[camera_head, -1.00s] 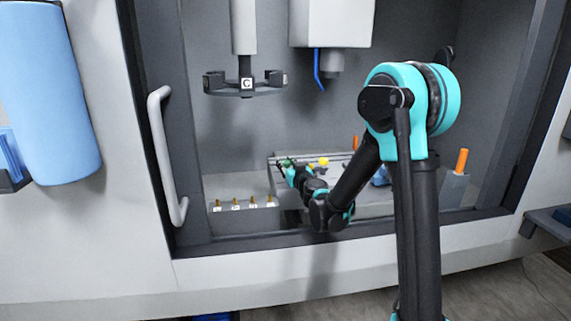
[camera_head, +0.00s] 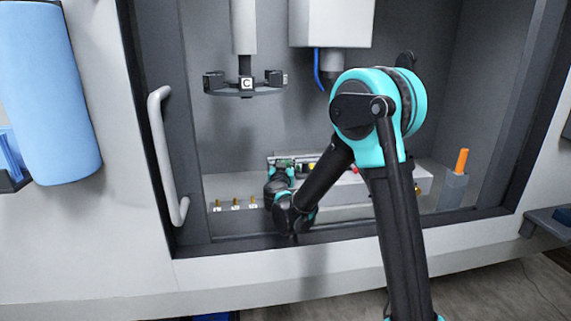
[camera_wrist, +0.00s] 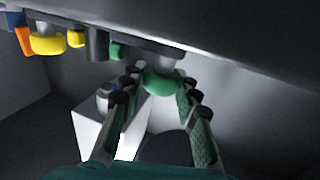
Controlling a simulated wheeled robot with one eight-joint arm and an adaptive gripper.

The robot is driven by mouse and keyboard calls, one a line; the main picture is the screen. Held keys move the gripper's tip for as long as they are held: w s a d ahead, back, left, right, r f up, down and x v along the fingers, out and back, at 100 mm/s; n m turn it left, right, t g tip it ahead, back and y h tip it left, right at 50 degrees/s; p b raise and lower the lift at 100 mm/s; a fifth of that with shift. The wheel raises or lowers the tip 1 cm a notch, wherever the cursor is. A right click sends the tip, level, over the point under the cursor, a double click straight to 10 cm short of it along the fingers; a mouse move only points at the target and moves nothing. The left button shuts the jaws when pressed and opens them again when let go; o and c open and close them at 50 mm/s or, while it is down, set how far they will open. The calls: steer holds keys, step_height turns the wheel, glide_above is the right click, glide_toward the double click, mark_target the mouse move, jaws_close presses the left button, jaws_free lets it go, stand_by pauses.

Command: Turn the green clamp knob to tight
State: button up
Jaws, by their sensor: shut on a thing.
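In the wrist view a round green knob (camera_wrist: 162,80) sits between the two fingers of my gripper (camera_wrist: 160,86), which are shut on its sides. The knob hangs from a grey stem under a dark bar. A smaller green part (camera_wrist: 117,51) shows to its left, outside the fingers. In the head view my gripper (camera_head: 283,170) is at the left end of the fixture (camera_head: 390,186) inside the booth, where a little green shows. My gripper hides most of the knob there. I cannot read any tight mark.
A yellow knob (camera_wrist: 47,45) and an orange part (camera_wrist: 24,40) sit farther left along the bar. Several brass pins (camera_head: 235,203) stand on the ledge left of my gripper. A dark carousel (camera_head: 245,89) hangs above. An orange-handled tool (camera_head: 462,160) stands at the right.

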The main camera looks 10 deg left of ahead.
mark_target(285, 161)
steer(key=shift+m+h, duration=0.3)
steer(key=shift+h, duration=0.2)
steer(key=o, duration=1.2)
steer(key=shift+r, duration=0.1)
step_height(285, 161, up, 10)
steer(key=shift+f, duration=0.1)
steer(key=shift+c, duration=0.4)
